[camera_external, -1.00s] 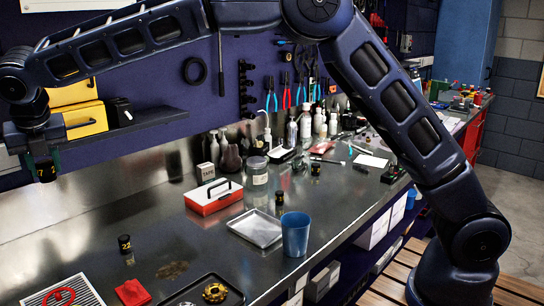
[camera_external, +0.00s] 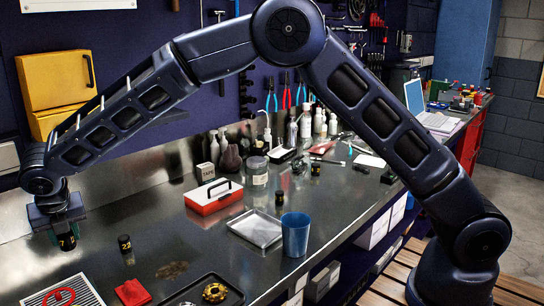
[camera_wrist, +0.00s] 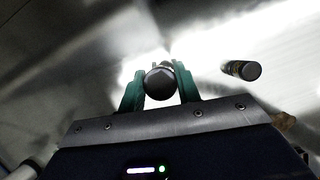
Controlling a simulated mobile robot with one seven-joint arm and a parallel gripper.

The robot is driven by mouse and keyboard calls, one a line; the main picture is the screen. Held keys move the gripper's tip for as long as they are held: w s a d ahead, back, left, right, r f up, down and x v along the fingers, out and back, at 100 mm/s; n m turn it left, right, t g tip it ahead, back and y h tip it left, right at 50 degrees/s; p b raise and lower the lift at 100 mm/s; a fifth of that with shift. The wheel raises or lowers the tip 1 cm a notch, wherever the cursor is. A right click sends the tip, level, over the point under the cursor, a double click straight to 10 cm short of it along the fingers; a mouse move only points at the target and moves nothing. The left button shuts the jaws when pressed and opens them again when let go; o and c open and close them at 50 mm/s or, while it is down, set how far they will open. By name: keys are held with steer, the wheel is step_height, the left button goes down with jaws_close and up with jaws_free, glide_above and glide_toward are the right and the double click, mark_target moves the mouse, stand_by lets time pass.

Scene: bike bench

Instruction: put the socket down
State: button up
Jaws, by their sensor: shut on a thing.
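My gripper (camera_external: 67,238) is at the left end of the metal bench, shut on a small dark socket (camera_external: 67,243) with a yellow mark like a 7. In the wrist view the round dark end of the held socket (camera_wrist: 160,82) sits between the green fingers. In the external view it is low over the bench; I cannot tell whether it touches the surface. A second dark socket (camera_external: 125,244), marked 22, stands upright on the bench just to the right of my gripper. It also shows in the wrist view (camera_wrist: 242,70), apart from the fingers.
A red sign (camera_external: 60,297), a red cloth (camera_external: 132,292) and a dark tray (camera_external: 190,297) with a brass gear lie at the front. A red and white toolbox (camera_external: 212,200), a metal tray (camera_external: 256,230) and a blue cup (camera_external: 295,236) stand further right. The bench behind my gripper is bare.

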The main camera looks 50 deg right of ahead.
mark_target(70, 250)
steer(key=shift+f, duration=2.35)
steer(key=shift+f, duration=0.1)
steer(key=o, duration=1.1)
steer(key=shift+c, duration=0.2)
steer(key=v, duration=1.2)
